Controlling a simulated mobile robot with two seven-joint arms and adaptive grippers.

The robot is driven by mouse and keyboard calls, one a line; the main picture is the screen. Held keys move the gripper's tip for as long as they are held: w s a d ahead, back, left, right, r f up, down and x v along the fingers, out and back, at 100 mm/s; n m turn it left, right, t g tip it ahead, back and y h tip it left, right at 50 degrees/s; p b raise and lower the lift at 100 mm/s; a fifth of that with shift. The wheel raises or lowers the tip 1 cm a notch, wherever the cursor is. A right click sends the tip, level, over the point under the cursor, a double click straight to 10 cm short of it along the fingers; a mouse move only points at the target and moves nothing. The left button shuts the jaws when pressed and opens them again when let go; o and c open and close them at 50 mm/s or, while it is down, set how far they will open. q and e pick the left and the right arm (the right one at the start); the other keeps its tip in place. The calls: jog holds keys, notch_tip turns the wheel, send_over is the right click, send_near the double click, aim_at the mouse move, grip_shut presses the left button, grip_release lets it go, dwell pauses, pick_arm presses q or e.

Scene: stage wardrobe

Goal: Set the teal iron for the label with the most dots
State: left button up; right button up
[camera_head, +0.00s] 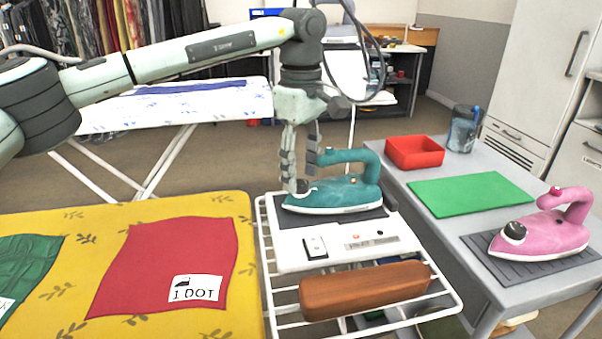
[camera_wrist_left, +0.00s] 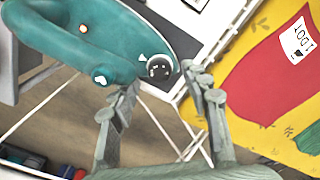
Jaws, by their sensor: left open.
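The teal iron (camera_head: 336,195) sits on the dark pad of a white ironing station (camera_head: 350,239). In the left wrist view the teal iron (camera_wrist_left: 75,35) shows its round black dial (camera_wrist_left: 159,68) with small white marks. My left gripper (camera_head: 304,178) points down at the dial end of the iron. In the wrist view my left gripper (camera_wrist_left: 165,88) is open, its fingertips on either side just short of the dial. A red cloth (camera_head: 165,265) bears a label (camera_head: 195,291) reading "1 DOT". A green cloth (camera_head: 25,262) has a label cut off at the left edge.
A brown padded block (camera_head: 365,290) lies on the white rack (camera_head: 450,288) in front. On the grey table right are a red tray (camera_head: 414,152), a green mat (camera_head: 470,192), a blue-grey jug (camera_head: 463,130) and a pink iron (camera_head: 545,232). A yellow patterned board (camera_head: 70,222) lies left.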

aim_at(301, 183)
pick_arm(q)
notch_tip(301, 183, up, 11)
dwell(0.3)
